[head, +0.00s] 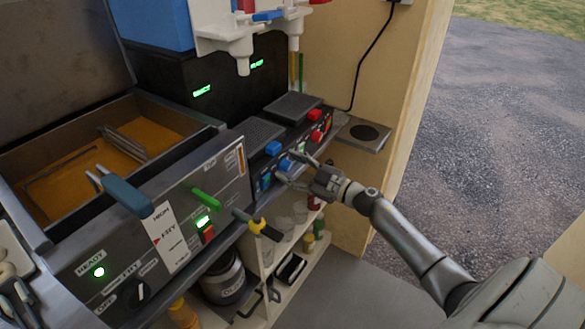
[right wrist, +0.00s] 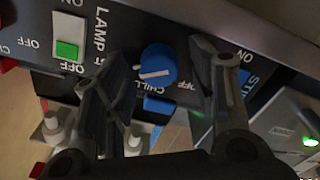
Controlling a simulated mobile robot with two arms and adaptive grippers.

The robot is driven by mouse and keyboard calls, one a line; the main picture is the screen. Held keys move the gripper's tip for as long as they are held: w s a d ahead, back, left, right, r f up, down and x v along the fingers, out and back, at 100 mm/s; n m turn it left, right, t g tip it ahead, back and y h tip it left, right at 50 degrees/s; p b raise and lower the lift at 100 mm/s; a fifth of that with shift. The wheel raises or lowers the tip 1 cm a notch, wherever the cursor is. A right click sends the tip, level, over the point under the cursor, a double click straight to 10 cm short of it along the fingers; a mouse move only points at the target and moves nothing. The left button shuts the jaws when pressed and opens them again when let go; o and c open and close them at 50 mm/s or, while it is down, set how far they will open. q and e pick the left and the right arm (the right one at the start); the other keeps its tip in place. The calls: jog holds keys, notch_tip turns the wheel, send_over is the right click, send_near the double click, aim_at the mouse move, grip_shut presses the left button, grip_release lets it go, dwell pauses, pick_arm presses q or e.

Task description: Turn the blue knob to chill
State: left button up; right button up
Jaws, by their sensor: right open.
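The blue knob (right wrist: 157,65) is on a dark panel with a white pointer line across its face, lying roughly sideways in the right wrist view. The word CHILL is partly hidden below left of it, and OFF is below right. My right gripper (right wrist: 160,58) is open, with one finger on each side of the knob and gaps visible between. In the head view the knob (head: 286,164) shows at the tips of my right gripper (head: 291,169). I cannot tell its exact setting. My left gripper is not in view.
A green-lit lamp switch (right wrist: 67,49) is left of the knob. Red knobs (head: 316,115) are farther along the panel. A fryer (head: 120,150) with a blue-handled basket stands at left. Shelves below hold jars.

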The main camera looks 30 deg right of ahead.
jog(key=c, duration=1)
jog(key=shift+n, duration=0.3)
jog(key=n, duration=0.2)
jog(key=shift+f+n, duration=0.1)
jog(key=shift+n, duration=0.2)
jog(key=n+b, duration=0.1)
jog(key=n, duration=0.1)
jog(key=shift+f+n, duration=0.1)
jog(key=shift+n, duration=0.3)
jog(key=n+b, duration=0.2)
jog(key=n, duration=0.3)
jog(key=shift+a+n, duration=0.1)
jog(key=shift+n, duration=0.2)
jog(key=shift+s+n, duration=0.1)
jog(key=shift+n, duration=0.2)
